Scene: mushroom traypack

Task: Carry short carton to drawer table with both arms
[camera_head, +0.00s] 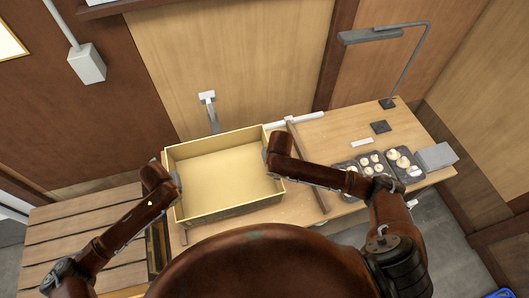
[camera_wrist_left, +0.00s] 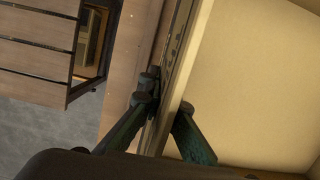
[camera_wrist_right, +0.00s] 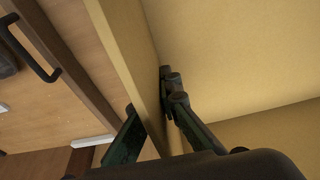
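The short carton (camera_head: 222,213) is a shallow, open, empty yellow box in the middle of the head view. My left gripper (camera_head: 174,180) is at its left wall; in the left wrist view its fingers (camera_wrist_left: 172,108) lie on both sides of that wall (camera_wrist_left: 168,70). My right gripper (camera_head: 267,155) is at its right wall; in the right wrist view its fingers (camera_wrist_right: 150,100) pinch that wall (camera_wrist_right: 125,45). Whether the carton rests on the surface below or hangs just above it cannot be told. No drawer front shows clearly.
A slatted wooden table (camera_head: 85,232) stands at the left, its top clear. The light wooden table (camera_head: 335,126) on the right carries dark trays of mushrooms (camera_head: 372,163), a grey box (camera_head: 437,156) and a lamp (camera_head: 372,35). A raised wooden strip (camera_head: 308,172) runs beside the carton.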

